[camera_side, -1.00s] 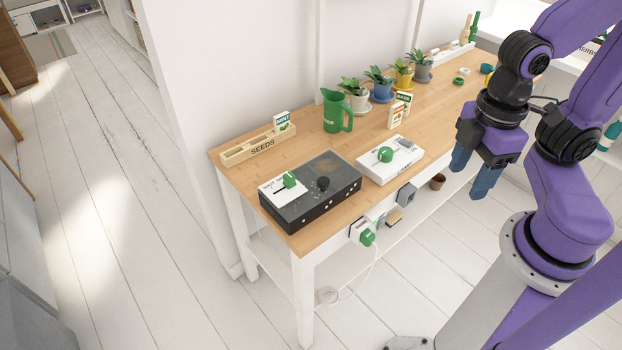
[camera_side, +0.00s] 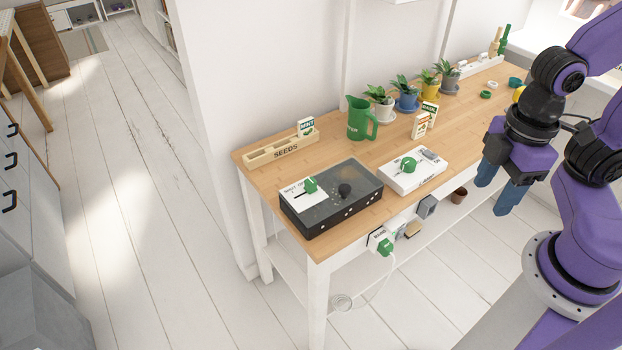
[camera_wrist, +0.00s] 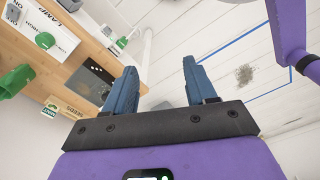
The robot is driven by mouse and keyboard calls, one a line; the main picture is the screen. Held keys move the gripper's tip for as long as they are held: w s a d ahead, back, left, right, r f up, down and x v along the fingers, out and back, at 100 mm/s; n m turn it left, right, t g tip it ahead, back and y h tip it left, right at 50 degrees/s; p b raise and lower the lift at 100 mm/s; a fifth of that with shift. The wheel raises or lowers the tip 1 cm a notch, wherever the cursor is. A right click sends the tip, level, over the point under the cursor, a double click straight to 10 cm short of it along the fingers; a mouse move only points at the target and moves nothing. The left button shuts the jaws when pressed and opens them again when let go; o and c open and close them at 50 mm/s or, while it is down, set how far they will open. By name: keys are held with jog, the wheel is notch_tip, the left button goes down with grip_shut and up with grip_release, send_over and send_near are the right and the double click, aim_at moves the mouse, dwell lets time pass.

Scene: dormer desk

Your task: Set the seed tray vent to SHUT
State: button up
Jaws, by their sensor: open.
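The seed tray (camera_side: 330,206) is a black box with a dark clear lid and a round black knob (camera_side: 344,190), at the bench's near left end. Its vent control is a white panel (camera_side: 303,200) with a slot and a green slider knob (camera_side: 311,185). The knob stands at the panel's back edge; the lettering is too small to read surely. In the wrist view the tray's lid (camera_wrist: 90,84) is partly hidden behind one finger. My gripper (camera_side: 498,187) is open and empty, off the bench's front side, well right of the tray; its fingers also show in the wrist view (camera_wrist: 160,68).
A white box with a green dial (camera_side: 408,165) sits right of the tray. Behind are a wooden SEEDS rack (camera_side: 282,150), green jug (camera_side: 359,120), seed packets and several potted plants. Space before the bench is free.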

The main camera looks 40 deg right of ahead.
jog(key=w+a+r+m, duration=0.1)
jog(key=w+a+m, duration=0.2)
jog(key=w+a, duration=0.35)
jog(key=w+a+r+m, duration=0.1)
jog(key=w+a+m, duration=0.2)
jog(key=w, duration=0.7)
jog(key=m, duration=0.7)
send_over(310, 181)
notch_tip(310, 181, down, 3)
notch_tip(310, 181, down, 17)
jog(key=shift+d, duration=0.15)
jog(key=shift+c, duration=0.3)
grip_shut()
